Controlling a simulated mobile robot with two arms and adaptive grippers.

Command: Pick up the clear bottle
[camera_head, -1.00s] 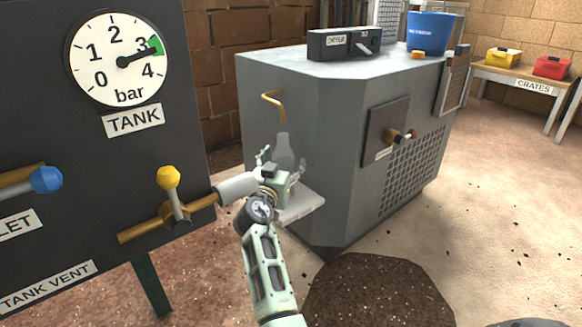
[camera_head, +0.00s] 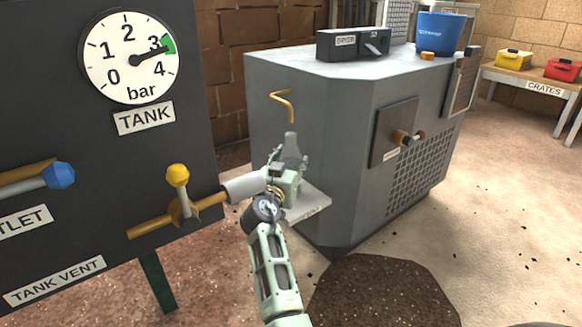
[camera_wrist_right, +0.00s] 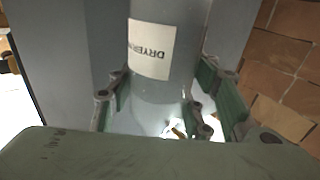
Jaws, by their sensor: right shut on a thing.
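The clear bottle (camera_head: 291,152) stands upright, see-through and grey, over the small white shelf (camera_head: 311,203) on the grey cabinet's side. In the right wrist view the clear bottle (camera_wrist_right: 160,85) carries a white label that reads "DRYER" in part. My right gripper (camera_head: 286,170) is at the bottle's lower part. In the right wrist view its green fingers (camera_wrist_right: 160,95) lie on both sides of the bottle and are shut on it. The bottle's base is hidden behind the gripper, so I cannot tell whether it touches the shelf. My left gripper is not in view.
A bent brass pipe (camera_head: 284,104) sticks out of the grey cabinet (camera_head: 335,110) above the bottle. The dark tank panel (camera_head: 60,120), with its yellow-knobbed valve (camera_head: 178,178), stands close on the left. A blue bucket (camera_head: 440,35) stands on the cabinet.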

